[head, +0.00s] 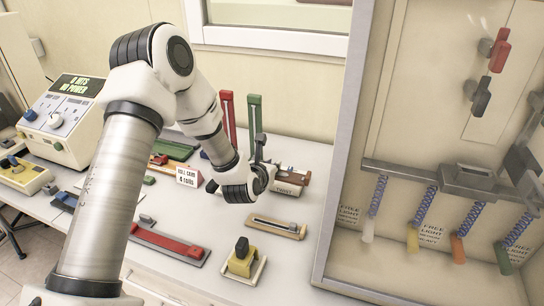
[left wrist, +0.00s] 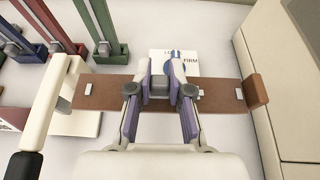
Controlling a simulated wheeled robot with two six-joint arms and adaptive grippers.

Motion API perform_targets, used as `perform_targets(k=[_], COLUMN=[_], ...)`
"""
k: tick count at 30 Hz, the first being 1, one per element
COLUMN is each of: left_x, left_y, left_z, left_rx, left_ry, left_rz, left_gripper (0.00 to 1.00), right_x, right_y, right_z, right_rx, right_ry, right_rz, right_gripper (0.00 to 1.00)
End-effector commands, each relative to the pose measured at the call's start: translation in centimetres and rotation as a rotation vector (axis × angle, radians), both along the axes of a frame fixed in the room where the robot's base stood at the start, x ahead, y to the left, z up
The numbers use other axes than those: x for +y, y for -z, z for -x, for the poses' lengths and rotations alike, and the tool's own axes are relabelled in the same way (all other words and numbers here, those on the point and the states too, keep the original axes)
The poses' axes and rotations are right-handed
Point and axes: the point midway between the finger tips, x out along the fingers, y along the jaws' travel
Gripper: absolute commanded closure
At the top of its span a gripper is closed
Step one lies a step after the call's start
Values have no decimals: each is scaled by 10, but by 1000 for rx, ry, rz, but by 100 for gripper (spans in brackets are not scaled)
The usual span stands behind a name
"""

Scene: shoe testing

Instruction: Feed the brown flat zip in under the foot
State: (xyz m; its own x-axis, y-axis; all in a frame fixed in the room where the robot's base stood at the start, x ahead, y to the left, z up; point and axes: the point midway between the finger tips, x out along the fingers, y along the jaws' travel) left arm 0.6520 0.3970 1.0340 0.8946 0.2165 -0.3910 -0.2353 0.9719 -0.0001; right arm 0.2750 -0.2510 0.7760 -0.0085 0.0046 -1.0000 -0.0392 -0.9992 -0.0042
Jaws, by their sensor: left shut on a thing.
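My left gripper (head: 262,178) reaches down over the table in the head view. In the left wrist view its two purple fingers (left wrist: 159,75) are shut on a small grey block at the middle of a long brown strip, which I take as the brown flat zip (left wrist: 220,93). The strip runs left to right across the fingers, with a raised brown block at its right end. In the head view a brown piece (head: 302,175) shows just right of the gripper. I cannot make out the foot clearly. My right gripper is not in view.
Red (head: 228,115) and green (head: 254,120) uprights stand behind the gripper. A tan slotted base (head: 277,227), a red slider (head: 168,243) and a yellow block (head: 242,262) lie nearer. A framed cabinet (head: 345,150) bounds the right.

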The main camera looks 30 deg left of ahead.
Motion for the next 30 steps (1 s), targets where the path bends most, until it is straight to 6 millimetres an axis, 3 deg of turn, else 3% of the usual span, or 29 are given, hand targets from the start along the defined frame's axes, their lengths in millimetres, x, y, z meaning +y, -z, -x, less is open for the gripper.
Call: perform_targets(k=[3, 11, 30], left_x=[0, -1, 4], left_y=[20, 35, 90], left_z=[0, 1, 2], left_rx=[0, -1, -4], left_ry=[1, 2, -1], left_rz=[-1, 0, 2], left_gripper=[100, 100, 100], right_x=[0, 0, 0], right_y=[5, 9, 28], right_z=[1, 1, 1], right_rx=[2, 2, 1], right_ry=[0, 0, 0], right_rz=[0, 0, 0], right_gripper=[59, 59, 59])
